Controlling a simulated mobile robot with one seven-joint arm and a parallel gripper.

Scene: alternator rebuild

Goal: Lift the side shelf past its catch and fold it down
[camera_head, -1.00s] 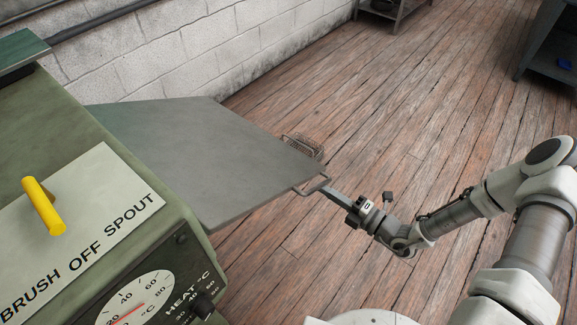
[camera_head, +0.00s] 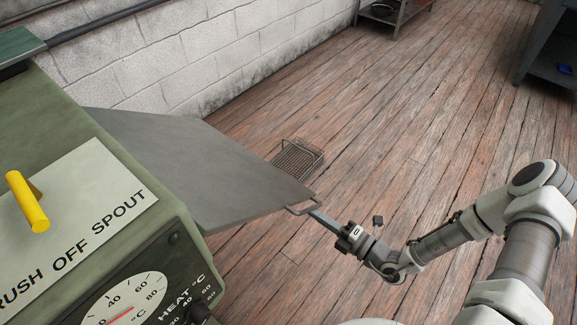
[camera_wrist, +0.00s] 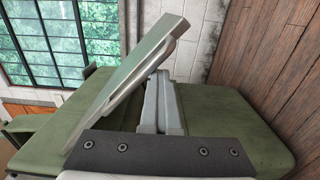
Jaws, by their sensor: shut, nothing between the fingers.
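The side shelf (camera_head: 190,170) is a flat grey panel on the side of the green machine (camera_head: 150,200). In the wrist view the shelf (camera_wrist: 125,85) shows nearly edge-on and tilted. My gripper (camera_head: 317,213) is shut and empty, its fingertips at the handle. Whether they touch it or only sit beside it I cannot tell. In the wrist view the gripper's fingers (camera_wrist: 160,100) point toward the shelf's edge.
A wire basket (camera_head: 297,158) lies on the wooden floor beyond the shelf. A block wall (camera_head: 200,50) runs behind. The machine's top has a yellow handle (camera_head: 27,202). A dark bench (camera_head: 552,55) stands far right. Floor around the arm is clear.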

